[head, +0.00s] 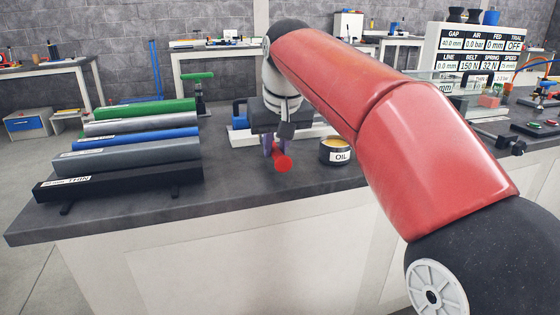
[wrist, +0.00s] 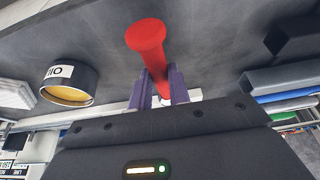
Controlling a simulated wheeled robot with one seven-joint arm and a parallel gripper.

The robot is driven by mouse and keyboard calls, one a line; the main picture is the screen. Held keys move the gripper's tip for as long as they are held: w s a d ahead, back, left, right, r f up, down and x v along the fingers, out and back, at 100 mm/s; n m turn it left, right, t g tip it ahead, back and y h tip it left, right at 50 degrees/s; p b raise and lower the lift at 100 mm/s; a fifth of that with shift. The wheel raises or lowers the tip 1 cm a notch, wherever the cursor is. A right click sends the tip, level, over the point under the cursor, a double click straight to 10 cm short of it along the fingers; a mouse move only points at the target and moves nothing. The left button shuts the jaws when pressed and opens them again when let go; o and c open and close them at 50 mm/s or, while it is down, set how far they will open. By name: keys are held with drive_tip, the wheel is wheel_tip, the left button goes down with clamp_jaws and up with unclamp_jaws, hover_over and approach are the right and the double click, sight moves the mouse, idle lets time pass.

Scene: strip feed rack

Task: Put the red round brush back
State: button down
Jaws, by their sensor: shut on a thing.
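The red round brush (head: 283,163) is in my gripper (head: 274,149), close above the dark bench top. In the wrist view the red brush (wrist: 147,45) shows its round end towards the camera, and the purple fingers of my gripper (wrist: 159,88) are shut on its shaft. The far end of the brush is hidden behind the fingers and the gripper body. I cannot tell whether the brush touches the bench.
The oil tin (head: 335,151) stands just right of the brush; it also shows in the wrist view (wrist: 68,84). Bench front (head: 230,188) is clear.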

drive_tip(key=shift+f+b, duration=0.5)
drive_tip(key=shift+f, duration=0.85)
drive_tip(key=c, duration=1.3)
unclamp_jaws()
drive_tip(key=shift+r, duration=0.1)
drive_tip(key=shift+s+r, duration=0.1)
drive_tip(key=shift+r, duration=0.45)
drive_tip(key=p+v, duration=0.2)
drive_tip(key=v, duration=0.9)
drive_tip(key=shift+s+d, duration=0.1)
drive_tip(key=shift+s, duration=0.05)
drive_tip(key=s+d+f+m, duration=0.1)
drive_tip(key=s+d+f, duration=0.3)
drive_tip(key=s+f, duration=0.3)
drive_tip(key=s+d+f+m+t, duration=0.1)
drive_tip(key=s+d+f, duration=0.4)
drive_tip(key=f, duration=0.6)
drive_tip(key=s+d+f+m+h, duration=0.1)
drive_tip(key=s+d+f, duration=0.4)
drive_tip(key=s+f, duration=0.4)
